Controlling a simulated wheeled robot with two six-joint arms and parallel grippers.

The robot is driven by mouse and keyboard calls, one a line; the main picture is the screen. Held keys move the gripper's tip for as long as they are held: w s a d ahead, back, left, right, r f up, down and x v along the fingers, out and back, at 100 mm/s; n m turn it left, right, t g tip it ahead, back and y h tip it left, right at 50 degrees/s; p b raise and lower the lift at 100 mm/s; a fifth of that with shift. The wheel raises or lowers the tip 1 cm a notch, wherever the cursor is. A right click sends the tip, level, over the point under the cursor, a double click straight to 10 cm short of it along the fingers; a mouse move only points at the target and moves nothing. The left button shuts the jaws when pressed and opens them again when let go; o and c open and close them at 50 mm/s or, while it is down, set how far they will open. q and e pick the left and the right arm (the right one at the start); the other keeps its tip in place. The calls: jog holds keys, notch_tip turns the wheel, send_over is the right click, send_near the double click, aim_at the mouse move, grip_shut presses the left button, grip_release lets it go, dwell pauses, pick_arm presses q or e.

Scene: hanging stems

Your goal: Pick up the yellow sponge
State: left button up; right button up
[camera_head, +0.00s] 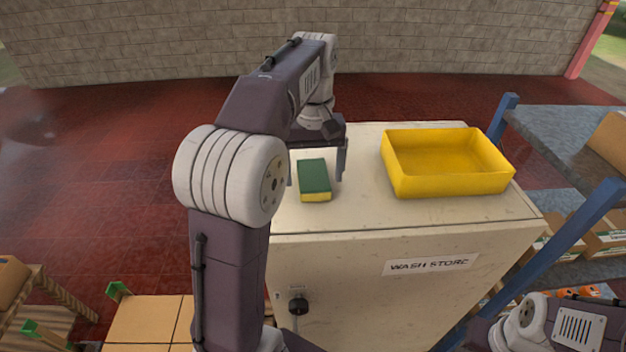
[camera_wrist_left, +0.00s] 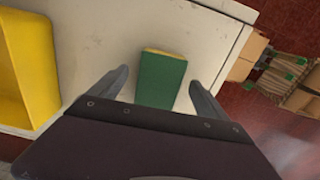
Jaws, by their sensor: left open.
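The yellow sponge (camera_head: 314,180) with a green top lies flat on the white cabinet top (camera_head: 352,215), near its left side. In the left wrist view the sponge (camera_wrist_left: 160,78) shows its green face and a thin yellow edge. My left gripper (camera_head: 317,175) is open above the sponge, with one finger on either side of it. In the left wrist view the gripper's fingers (camera_wrist_left: 158,88) flank the sponge with gaps, and the gripper body hides its near end. My right gripper is out of view; only part of my right arm shows at the lower right.
A yellow tray (camera_head: 447,188) stands on the cabinet top to the right of the sponge. A blue-framed shelf (camera_head: 590,225) with boxes stands at the right. Cardboard boxes (camera_head: 148,322) are at the lower left.

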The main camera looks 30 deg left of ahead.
pick_arm(q)
notch_tip(320, 180, down, 2)
jog(key=shift+w+a, duration=0.1)
jog(key=shift+w, duration=0.05)
jog(key=c, duration=1.4)
jog(key=shift+c, duration=0.2)
notch_tip(320, 180, up, 4)
jog(key=shift+r, duration=0.25)
jog(key=w+d+r+p, duration=0.3)
jog(key=d+r, duration=0.3)
jog(key=d, duration=0.5)
jog(key=shift+d+r+p, duration=0.2)
jog(key=shift+r+p, duration=0.1)
jog(key=shift+p, duration=0.15)
